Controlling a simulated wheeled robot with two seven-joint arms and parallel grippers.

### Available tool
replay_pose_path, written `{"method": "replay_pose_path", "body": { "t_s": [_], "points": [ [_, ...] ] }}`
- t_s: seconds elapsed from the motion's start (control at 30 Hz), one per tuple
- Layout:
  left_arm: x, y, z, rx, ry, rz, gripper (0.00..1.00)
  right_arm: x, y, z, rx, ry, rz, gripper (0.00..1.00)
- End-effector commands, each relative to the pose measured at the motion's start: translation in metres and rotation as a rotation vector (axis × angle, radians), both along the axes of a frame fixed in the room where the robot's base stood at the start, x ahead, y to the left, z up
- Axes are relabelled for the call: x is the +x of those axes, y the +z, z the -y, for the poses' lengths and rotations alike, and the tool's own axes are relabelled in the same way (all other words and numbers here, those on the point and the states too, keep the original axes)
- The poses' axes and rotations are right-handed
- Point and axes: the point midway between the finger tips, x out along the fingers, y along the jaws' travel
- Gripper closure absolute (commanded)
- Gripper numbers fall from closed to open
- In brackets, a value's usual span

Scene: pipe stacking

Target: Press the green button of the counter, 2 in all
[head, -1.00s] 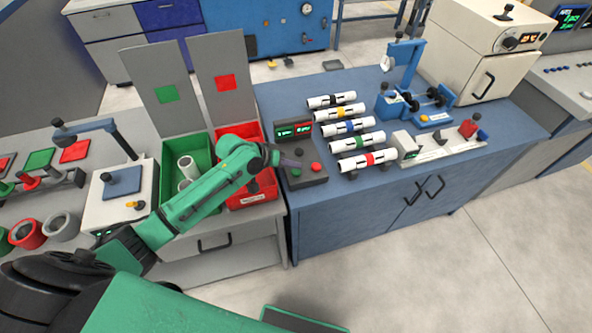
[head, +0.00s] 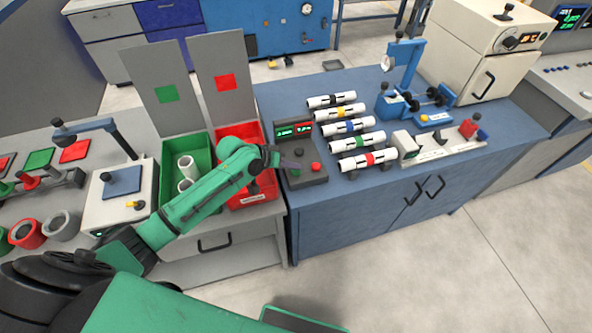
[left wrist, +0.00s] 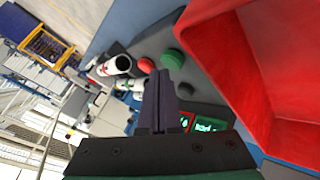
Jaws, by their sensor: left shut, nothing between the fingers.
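The counter (head: 308,176) is a dark box on the blue bench with a lit display (head: 294,130). It has a red button (head: 316,166) and a green button (head: 295,173); in the left wrist view the green button (left wrist: 172,60) and red button (left wrist: 146,65) show beside each other. My left gripper (head: 297,166) reaches over the counter from the left, shut and empty. In the left wrist view its fingertips (left wrist: 161,75) are close to the green button; I cannot tell whether they touch it. My right gripper is not in view.
A red bin (head: 252,201) and a green bin (head: 200,150) with white pipes stand left of the counter. Several banded white pipes (head: 362,161) lie on a rack to its right. A blue press (head: 404,65) stands further right.

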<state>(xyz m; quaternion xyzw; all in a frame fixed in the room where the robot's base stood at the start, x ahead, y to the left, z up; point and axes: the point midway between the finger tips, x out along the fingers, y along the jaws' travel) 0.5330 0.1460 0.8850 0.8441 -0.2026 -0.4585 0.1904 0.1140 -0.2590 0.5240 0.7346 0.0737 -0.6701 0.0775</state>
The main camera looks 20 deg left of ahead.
Motion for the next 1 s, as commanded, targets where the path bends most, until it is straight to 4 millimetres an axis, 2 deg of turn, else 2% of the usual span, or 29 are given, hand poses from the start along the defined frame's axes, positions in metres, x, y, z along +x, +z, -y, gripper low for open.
{"method": "replay_pose_path", "body": {
  "t_s": [1.0],
  "points": [
    [-0.0002,-0.0097,0.0002,0.000,-0.001,-0.001,1.00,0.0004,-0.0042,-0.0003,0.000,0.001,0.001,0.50]
  ]
}}
